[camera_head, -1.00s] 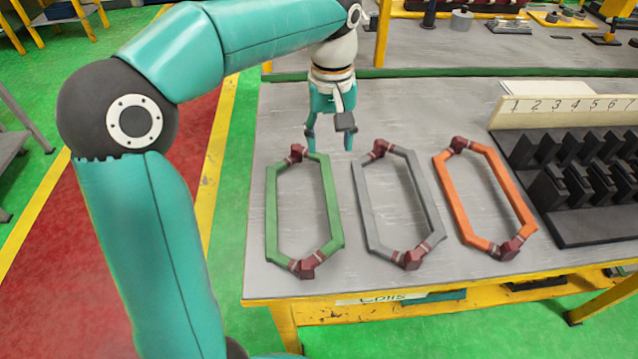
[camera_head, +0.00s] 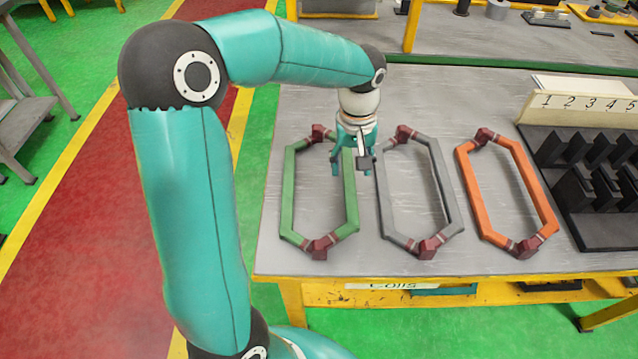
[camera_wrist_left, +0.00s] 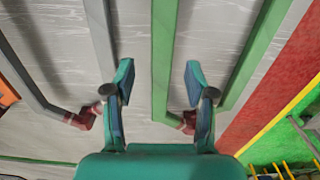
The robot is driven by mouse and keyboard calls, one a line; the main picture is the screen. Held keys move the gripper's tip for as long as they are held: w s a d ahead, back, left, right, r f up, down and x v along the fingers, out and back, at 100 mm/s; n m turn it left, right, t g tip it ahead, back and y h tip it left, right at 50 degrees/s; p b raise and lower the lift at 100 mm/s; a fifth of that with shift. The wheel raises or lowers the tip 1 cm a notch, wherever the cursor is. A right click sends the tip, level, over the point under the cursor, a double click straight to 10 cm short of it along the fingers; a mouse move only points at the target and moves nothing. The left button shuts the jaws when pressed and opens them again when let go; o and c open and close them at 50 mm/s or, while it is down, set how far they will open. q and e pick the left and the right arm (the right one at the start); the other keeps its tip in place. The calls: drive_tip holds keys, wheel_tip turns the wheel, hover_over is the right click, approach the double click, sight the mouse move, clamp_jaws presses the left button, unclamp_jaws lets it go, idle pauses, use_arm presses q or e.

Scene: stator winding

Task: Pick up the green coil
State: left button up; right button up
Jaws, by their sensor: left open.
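The green coil (camera_head: 287,195) is a long six-sided loop with dark red end pieces, lying on the grey table at the left of the row. My left gripper (camera_head: 352,172) is open and empty over the upper part of the coil's right long side. In the left wrist view, that green side of the coil (camera_wrist_left: 164,60) runs between the two spread fingers of the gripper (camera_wrist_left: 159,75). The coil's other long side lies to the right, outside the fingers. I cannot tell how high the fingertips are above the table. My right gripper is not in view.
A grey coil (camera_head: 447,180) lies close to the right of the green one, near my gripper. An orange coil (camera_head: 478,200) lies further right. A black slotted rack (camera_head: 585,222) with a numbered board (camera_head: 580,108) stands at the right. The table's front edge is bare.

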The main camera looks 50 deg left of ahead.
sight(349, 177)
use_arm(q)
wheel_tip(349, 177, down, 4)
drive_tip(key=shift+s+f, duration=0.15)
drive_tip(key=shift+f, duration=0.05)
clamp_jaws()
drive_tip(key=shift+r, duration=0.1)
idle(0.3)
